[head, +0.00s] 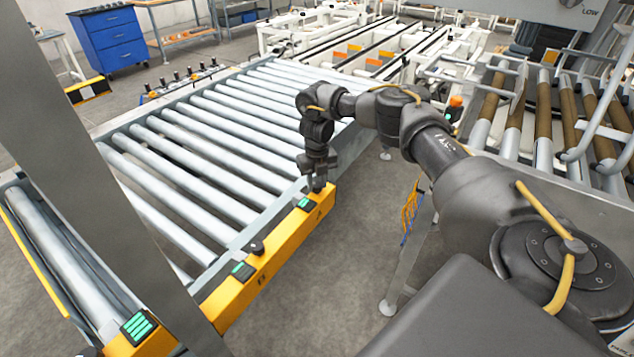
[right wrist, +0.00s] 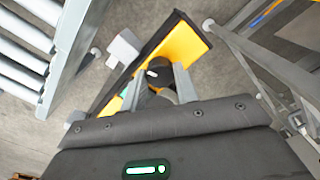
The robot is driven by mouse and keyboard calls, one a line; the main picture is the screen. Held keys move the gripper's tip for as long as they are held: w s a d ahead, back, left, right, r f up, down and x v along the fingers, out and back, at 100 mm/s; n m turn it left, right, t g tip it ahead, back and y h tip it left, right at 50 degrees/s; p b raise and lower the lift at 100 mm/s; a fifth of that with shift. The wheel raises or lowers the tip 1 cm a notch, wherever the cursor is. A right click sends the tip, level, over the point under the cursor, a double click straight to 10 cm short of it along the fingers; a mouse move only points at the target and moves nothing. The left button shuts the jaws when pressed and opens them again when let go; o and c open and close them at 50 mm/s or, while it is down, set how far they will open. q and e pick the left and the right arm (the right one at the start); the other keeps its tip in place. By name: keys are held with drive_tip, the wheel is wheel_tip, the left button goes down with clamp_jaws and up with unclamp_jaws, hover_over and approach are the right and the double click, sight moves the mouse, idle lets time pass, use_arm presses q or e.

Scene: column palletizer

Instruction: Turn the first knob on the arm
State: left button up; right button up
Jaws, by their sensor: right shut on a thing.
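A yellow control arm (head: 280,252) runs along the front edge of the roller conveyor, with black knobs and green-lit labels on top. My right gripper (head: 318,183) points down at the far end of this arm. In the right wrist view, its two fingers (right wrist: 158,88) are on either side of a black knob (right wrist: 159,70) with a white mark, and they are shut on it. The knob is mostly hidden by the gripper in the head view. Another black knob (head: 257,248) stands free nearer the middle of the yellow arm. My left gripper is not in view.
The roller conveyor (head: 190,150) lies behind the yellow arm. Another rack of rollers (head: 542,125) stands at the right. Bare floor (head: 350,260) lies between them. A blue drawer cabinet (head: 108,38) stands at the back left.

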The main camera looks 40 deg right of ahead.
sight(317, 184)
drive_tip(key=n+b, duration=0.1)
drive_tip(key=n, duration=1.2)
drive_tip(key=shift+n+b, duration=0.3)
idle(0.5)
drive_tip(key=o, duration=1)
drive_tip(key=shift+r, duration=0.55)
wheel_tip(317, 184, up, 10)
drive_tip(key=shift+f+p, duration=0.1)
drive_tip(key=shift+p, duration=0.2)
